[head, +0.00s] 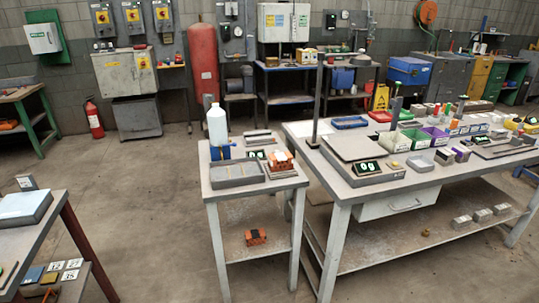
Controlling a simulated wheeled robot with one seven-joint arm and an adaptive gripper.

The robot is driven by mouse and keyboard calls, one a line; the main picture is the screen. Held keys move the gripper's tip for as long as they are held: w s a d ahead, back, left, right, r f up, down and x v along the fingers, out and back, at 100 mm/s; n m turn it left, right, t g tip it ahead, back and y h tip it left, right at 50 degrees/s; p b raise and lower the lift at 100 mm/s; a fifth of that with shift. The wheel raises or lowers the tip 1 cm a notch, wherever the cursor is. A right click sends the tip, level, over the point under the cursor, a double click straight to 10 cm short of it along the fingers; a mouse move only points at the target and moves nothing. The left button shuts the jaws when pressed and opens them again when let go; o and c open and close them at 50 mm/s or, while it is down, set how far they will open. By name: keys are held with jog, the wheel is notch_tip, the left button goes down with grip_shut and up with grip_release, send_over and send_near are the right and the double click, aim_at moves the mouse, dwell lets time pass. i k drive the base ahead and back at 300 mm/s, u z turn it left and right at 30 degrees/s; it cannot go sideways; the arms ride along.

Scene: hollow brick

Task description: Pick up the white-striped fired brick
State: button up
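A small orange-red block with pale markings (281,160) sits at the right of the small table's top (222,192). A second orange block with dark patches (256,237) lies on the lower shelf (270,256) of the same table. Both look like fired bricks, but they are too small for me to tell which one has white stripes. My gripper is not in view.
The small table also holds a grey tray (237,182), a white bottle (217,125) and a green-digit display (257,155). A larger, cluttered workbench (340,188) stands close on its right. Another table (36,240) is at left. The floor between (140,215) is clear.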

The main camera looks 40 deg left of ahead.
aim_at(281, 161)
jog(key=u, duration=0.7)
jog(key=i, duration=0.8)
jog(key=u, duration=0.9)
